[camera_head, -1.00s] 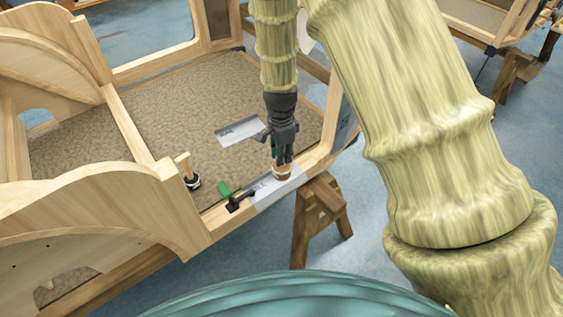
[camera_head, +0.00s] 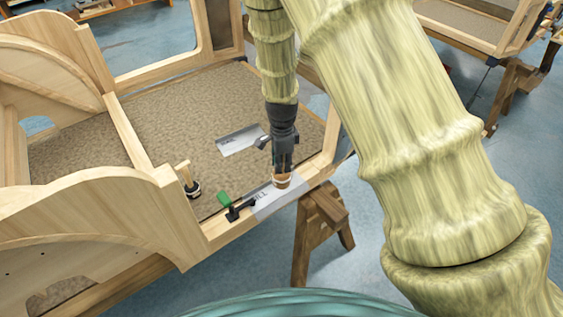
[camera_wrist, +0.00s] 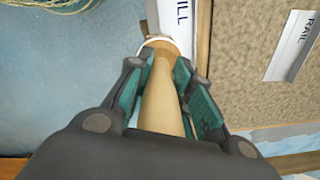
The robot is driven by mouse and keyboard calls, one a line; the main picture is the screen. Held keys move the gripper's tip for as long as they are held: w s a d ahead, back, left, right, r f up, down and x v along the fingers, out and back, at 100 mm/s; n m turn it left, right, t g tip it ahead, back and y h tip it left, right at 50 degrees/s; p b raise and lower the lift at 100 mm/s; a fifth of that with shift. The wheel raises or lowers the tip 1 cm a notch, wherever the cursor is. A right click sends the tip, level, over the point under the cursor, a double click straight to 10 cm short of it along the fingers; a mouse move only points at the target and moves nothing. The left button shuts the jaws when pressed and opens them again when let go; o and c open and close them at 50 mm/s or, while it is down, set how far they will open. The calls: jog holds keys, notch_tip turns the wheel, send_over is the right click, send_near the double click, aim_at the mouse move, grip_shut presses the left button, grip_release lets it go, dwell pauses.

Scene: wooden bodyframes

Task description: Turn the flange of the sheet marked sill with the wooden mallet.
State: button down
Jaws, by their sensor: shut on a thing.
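The sheet marked sill (camera_head: 264,201) is a grey metal strip lying along the wooden sill of the near bodyframe. It also shows in the wrist view (camera_wrist: 176,14), partly hidden by the mallet. My gripper (camera_head: 283,166) is shut on the upright handle of the wooden mallet (camera_head: 282,181), above the right part of the sheet. The handle runs between my teal finger pads in the wrist view (camera_wrist: 163,100). The mallet's pale-rimmed head is at the sheet; I cannot tell whether it touches. The flange's angle is not clear.
A green-handled clamp (camera_head: 231,206) sits on the sill at the sheet's left end. A dark-headed tool with a wooden handle (camera_head: 187,178) stands farther left. A sheet marked rail (camera_head: 240,140) lies on the brown floor panel. A wooden trestle (camera_head: 318,225) supports the frame.

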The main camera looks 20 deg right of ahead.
notch_tip(320, 180, down, 9)
jog(key=b, duration=0.4)
jog(key=shift+w+f, duration=0.1)
jog(key=shift+r+p, duration=0.45)
jog(key=shift+r, duration=0.15)
notch_tip(320, 180, up, 8)
jog(key=p, duration=0.6)
jog(key=shift+f, duration=0.1)
jog(key=s+a+r+p, duration=0.2)
jog(key=s, duration=0.7)
jog(key=shift+a, duration=0.25)
